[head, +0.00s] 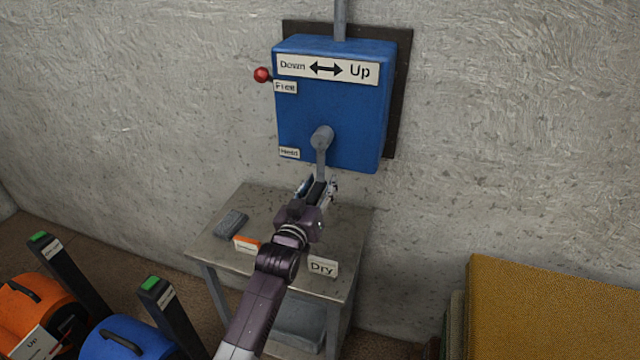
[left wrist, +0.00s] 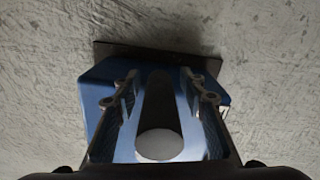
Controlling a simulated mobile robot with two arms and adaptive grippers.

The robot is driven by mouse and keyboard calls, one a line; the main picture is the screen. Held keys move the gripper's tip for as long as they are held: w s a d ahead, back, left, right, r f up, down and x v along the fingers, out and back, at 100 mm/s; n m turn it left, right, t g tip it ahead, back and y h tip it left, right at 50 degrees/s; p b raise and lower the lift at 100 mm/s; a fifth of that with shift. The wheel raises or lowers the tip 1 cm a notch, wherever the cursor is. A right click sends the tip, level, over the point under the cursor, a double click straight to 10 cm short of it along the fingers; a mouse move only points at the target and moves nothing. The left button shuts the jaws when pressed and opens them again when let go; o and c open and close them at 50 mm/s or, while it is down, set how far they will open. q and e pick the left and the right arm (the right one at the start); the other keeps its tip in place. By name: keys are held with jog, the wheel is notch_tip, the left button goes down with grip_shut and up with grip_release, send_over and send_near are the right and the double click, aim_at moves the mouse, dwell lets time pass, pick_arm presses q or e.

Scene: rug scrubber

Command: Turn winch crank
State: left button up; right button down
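The blue winch box (head: 335,105) is on the wall, with a "Down ↔ Up" label on its front. Its grey crank (head: 321,150) hangs straight down from the hub. My left gripper (head: 319,188) is at the crank's lower end and hides the handle in the head view. In the left wrist view, the crank handle (left wrist: 160,143) points at the camera between the two fingers (left wrist: 160,110). Strips of blue box show on both sides of the handle, so the fingers look open around it. A red-knobbed lever (head: 262,75) is at the "Free" label. My right gripper is out of view.
A small metal table (head: 345,225) stands below the winch, with a grey block (head: 230,224) and a "Dry" label (head: 322,267). Orange (head: 40,315) and blue (head: 125,338) machines stand at lower left. A mustard-coloured stack (head: 560,305) fills the lower right.

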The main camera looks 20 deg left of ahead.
pick_arm(q)
grip_shut()
dwell(0.5)
